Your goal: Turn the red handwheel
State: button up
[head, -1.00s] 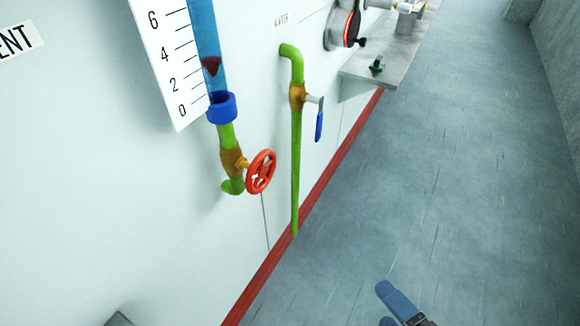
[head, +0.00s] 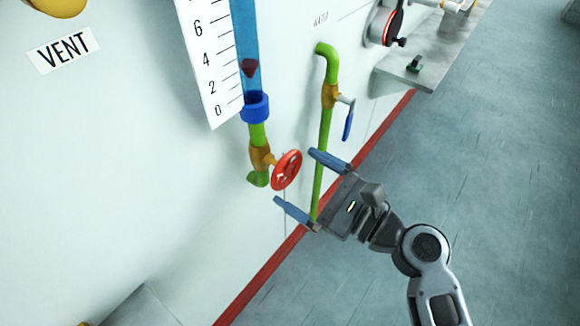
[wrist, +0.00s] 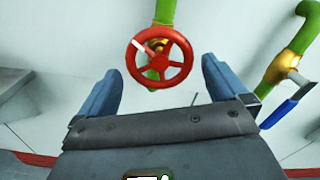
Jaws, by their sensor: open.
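The red handwheel (head: 286,170) sits on a brass valve (head: 262,158) on a green pipe below the blue flow tube. It has spokes, and one spoke bears a white mark in the wrist view (wrist: 160,57). My gripper (head: 300,179) is open with blue fingers, one on the upper right side of the wheel and one below it in the head view. In the wrist view the wheel lies ahead, centred between and just beyond the fingertips (wrist: 160,76). I see nothing between the fingers, and they appear not to touch the wheel.
A green pipe (head: 323,130) with a blue lever (head: 348,125) stands close to the right of the wheel, near my upper finger. A scale plate (head: 205,50) is above left. A grey shelf (head: 420,74) juts out farther along. The floor on the right is clear.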

aim_at(290, 173)
jog(key=shift+x, duration=1.75)
jog(key=c, duration=0.8)
jog(key=shift+n, duration=0.3)
